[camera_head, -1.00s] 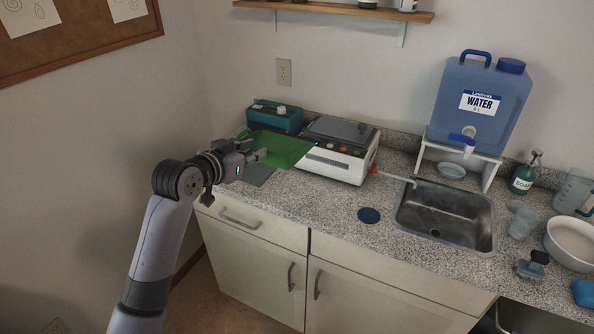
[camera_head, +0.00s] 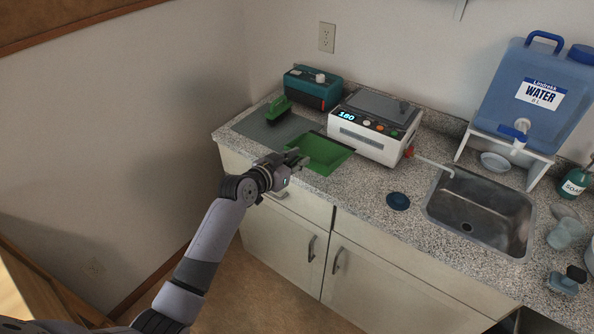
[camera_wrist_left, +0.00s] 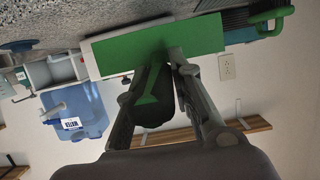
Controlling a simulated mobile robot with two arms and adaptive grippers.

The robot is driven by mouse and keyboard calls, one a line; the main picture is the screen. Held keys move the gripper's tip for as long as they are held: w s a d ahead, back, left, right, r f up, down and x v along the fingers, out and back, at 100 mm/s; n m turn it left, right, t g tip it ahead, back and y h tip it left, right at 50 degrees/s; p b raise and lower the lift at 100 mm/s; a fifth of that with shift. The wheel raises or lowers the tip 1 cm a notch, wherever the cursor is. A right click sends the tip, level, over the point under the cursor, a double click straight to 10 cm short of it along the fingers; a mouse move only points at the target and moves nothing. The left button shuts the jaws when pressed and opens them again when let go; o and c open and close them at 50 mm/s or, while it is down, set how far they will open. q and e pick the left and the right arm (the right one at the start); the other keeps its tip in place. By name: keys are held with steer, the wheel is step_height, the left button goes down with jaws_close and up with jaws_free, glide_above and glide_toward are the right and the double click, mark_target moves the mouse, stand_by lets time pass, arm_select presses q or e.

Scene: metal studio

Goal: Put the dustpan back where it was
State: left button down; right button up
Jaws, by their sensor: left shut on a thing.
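The green dustpan (camera_head: 326,151) is at the front of the speckled counter, in front of the white machine. My left gripper (camera_head: 297,158) is shut on its handle from the left. In the left wrist view, the dark handle is between the fingers (camera_wrist_left: 178,62) and the green pan (camera_wrist_left: 135,47) extends beyond them. I cannot tell whether the pan touches the counter. A grey mat (camera_head: 255,124) lies to its left, with a green brush (camera_head: 280,108) on it. My right gripper is not in view.
A teal device (camera_head: 313,88) stands behind the mat. The white machine (camera_head: 365,140) with a lit display is close behind the pan. The mat's left part is bare.

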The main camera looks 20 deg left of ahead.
arm_select(q)
step_height(320, 180, down, 5)
steer(key=shift+r, duration=0.2)
steer(key=c, duration=1.9)
jaws_free()
steer(key=shift+f, duration=0.15)
steer(key=o, duration=0.5)
steer(key=shift+s, duration=0.15)
steer(key=b+v, duration=0.1)
steer(key=v, duration=1.1)
